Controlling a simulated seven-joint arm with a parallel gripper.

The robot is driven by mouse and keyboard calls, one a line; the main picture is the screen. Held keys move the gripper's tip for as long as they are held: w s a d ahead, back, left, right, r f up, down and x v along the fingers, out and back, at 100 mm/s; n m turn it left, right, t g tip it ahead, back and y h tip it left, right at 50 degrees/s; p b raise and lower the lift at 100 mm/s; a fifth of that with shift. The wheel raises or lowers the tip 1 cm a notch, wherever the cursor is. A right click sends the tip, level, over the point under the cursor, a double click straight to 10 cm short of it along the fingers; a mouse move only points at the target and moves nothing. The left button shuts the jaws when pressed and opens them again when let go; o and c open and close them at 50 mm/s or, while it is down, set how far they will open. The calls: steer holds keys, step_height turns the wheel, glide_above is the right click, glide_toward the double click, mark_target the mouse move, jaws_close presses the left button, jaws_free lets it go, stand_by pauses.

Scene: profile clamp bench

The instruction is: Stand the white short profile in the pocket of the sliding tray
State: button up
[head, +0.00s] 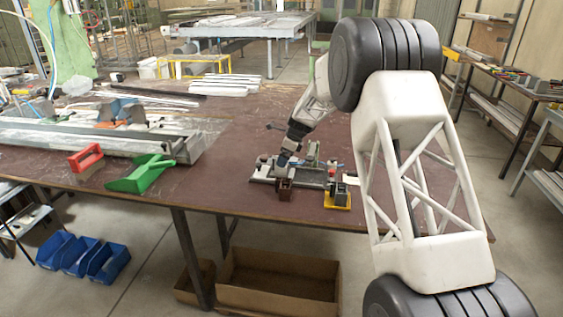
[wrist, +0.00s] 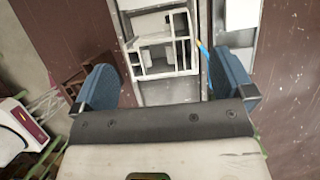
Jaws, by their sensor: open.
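My gripper (wrist: 165,84) is open, its two blue-padded fingers spread wide in the wrist view. A white hollow profile (wrist: 185,42), its chambered end facing the camera, shows beyond and between the fingers, apart from both. It appears to be in a grey tray or channel (wrist: 170,92); whether it stands or lies there I cannot tell. In the head view my gripper (head: 284,164) is low over the grey clamp fixture (head: 310,179) on the brown bench. The profile cannot be made out in that view.
A dark brown open block (head: 284,191) stands at the fixture's front, and a yellow-based device (head: 337,197) is to its right. The bench (head: 225,185) is clear between dustpan and fixture.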

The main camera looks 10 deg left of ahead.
steer(key=shift+v, duration=1.9)
steer(key=shift+d+r, duration=0.1)
